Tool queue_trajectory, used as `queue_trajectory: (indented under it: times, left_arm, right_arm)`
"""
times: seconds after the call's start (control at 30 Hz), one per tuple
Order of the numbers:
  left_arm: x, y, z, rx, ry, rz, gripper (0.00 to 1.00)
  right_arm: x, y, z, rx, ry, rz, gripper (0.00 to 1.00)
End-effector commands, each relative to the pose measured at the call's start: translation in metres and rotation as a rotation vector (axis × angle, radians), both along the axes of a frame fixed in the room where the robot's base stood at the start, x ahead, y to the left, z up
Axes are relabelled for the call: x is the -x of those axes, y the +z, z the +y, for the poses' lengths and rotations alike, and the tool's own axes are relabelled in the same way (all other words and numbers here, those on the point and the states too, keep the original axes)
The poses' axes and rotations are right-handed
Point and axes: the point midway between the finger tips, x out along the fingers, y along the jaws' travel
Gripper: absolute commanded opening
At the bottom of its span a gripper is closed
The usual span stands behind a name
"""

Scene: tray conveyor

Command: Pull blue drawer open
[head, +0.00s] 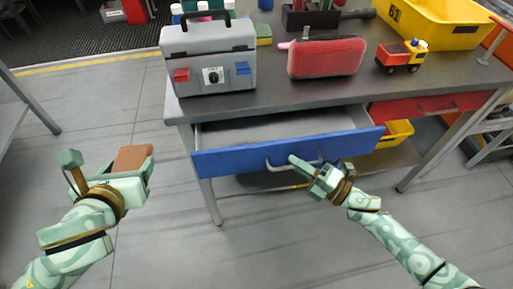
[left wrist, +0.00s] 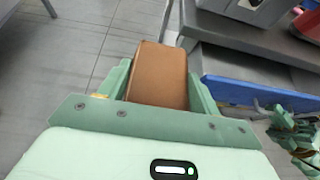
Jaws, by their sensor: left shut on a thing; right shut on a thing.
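The blue drawer (head: 240,157) under the grey table is partly pulled out, and its grey inside shows bare where visible. It also shows in the left wrist view (left wrist: 235,92). My right gripper (head: 302,166) is at the drawer's metal handle (head: 278,165), shut on it. My left gripper (head: 118,168) is to the left of the table, apart from the drawer, shut on a brown block-like thing (left wrist: 158,78). The brown thing also shows in the head view (head: 132,158).
On the table (head: 270,98) stand a grey toolbox (head: 225,60), a red case (head: 325,57), a toy truck (head: 402,56) and a yellow bin (head: 440,25). A red drawer (head: 425,107) is to the right of the blue one. Floor in front is clear.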

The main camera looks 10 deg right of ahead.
Motion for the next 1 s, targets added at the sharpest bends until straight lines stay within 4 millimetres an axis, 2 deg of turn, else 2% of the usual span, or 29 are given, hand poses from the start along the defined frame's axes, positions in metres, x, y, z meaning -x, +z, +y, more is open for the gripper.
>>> queue_trajectory:
  times: [0.03,0.1,0.3,0.5,0.7,1.0]
  left_arm:
    - [0.001,0.011,0.0,0.0,0.0,-0.009,0.4]
    - [0.001,0.019,0.0,0.0,0.0,-0.015,0.4]
    - [0.003,0.034,0.0,0.0,0.0,-0.026,0.4]
    - [0.003,0.041,0.0,0.0,0.0,-0.031,0.4]
    - [0.003,0.043,0.0,0.0,0.0,-0.032,0.4]
    - [0.003,0.043,0.0,0.0,0.0,-0.032,0.4]
  right_arm:
    - [0.015,0.003,-0.001,0.001,0.0,0.002,0.0]
    - [0.034,0.004,-0.001,0.001,0.001,0.002,0.0]
    - [0.084,0.002,-0.003,0.002,0.001,0.003,0.0]
    - [0.115,0.001,-0.004,0.002,0.001,0.001,0.0]
    - [0.127,0.0,-0.005,0.003,0.0,-0.002,0.0]
    - [0.128,0.0,-0.005,0.002,0.001,-0.001,0.0]
